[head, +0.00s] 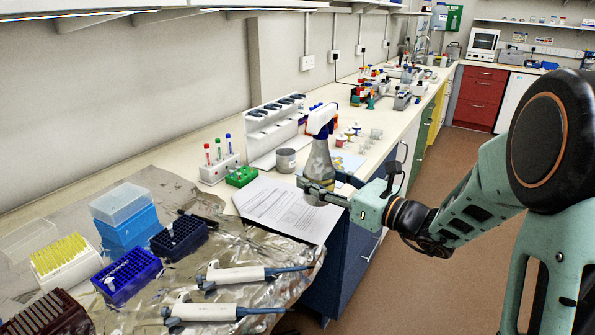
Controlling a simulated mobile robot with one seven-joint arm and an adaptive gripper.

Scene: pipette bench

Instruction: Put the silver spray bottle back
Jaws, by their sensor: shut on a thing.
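The silver spray bottle (320,160) has a white spray head and stands upright in the head view, near the front edge of the bench. My gripper (318,188) reaches in from the right and is shut on the lower part of the bottle's body. The fingers hide part of the bottle. The bottle's base shows just below the fingers, over the bench edge area beside the printed sheets. I cannot tell whether the base touches the bench.
Printed sheets (285,208) lie left of the bottle. A grey pot (286,160), a green rack (241,177) and a white pipette stand (270,135) are behind. Crumpled foil (165,195) at left bears tip boxes and two pipettes (240,275). Small bottles and vials stand behind the spray bottle.

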